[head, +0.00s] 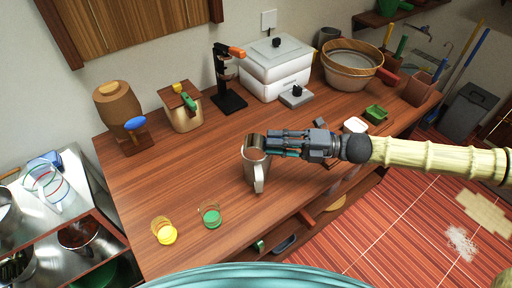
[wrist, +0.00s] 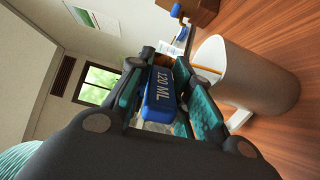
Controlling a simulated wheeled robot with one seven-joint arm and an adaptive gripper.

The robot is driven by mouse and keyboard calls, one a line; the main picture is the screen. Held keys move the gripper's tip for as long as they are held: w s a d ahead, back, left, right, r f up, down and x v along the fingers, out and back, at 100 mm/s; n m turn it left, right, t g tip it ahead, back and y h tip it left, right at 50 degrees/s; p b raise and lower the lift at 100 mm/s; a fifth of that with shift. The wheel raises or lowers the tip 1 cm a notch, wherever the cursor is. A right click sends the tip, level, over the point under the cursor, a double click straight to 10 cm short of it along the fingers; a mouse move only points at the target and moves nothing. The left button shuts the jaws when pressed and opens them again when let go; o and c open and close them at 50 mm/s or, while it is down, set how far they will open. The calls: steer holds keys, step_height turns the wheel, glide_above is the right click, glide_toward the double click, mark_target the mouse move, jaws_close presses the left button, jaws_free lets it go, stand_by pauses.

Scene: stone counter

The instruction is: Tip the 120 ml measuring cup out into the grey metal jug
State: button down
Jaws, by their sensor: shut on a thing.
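The grey metal jug (head: 254,177) stands upright on the counter with its handle toward the front; it also shows on the right of the tilted wrist view (wrist: 262,85). My gripper (head: 272,144) reaches in from the right, level with the top of the jug. It is shut on the blue handle of the 120 ml measuring cup (wrist: 160,90), whose "120 ML" label shows in the wrist view. The cup's metal bowl (head: 255,140) appears at the jug's mouth, seemingly tilted over. Whether anything is in the bowl or falling from it I cannot tell.
A yellow glass (head: 165,232) and a green glass (head: 210,217) stand at the front left. A black stand (head: 229,95), a white box (head: 275,70), a wooden tub (head: 350,68) and a green dish (head: 375,113) line the back and right.

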steer(key=shift+w+r+m+p, duration=0.15)
steer(key=shift+m+p, duration=0.45)
steer(key=shift+p, duration=0.75)
steer(key=shift+f+n+b, duration=0.3)
steer(key=shift+f+b, duration=0.2)
steer(key=shift+b, duration=0.7)
steer(key=n+b, duration=0.1)
steer(key=b, duration=0.3)
steer(key=shift+s+n, duration=0.35)
steer(key=shift+n, duration=0.05)
steer(key=shift+s+r+n, duration=0.15)
steer(key=shift+r+n, duration=0.15)
steer(key=shift+s+a, duration=0.1)
steer(key=shift+s, duration=0.1)
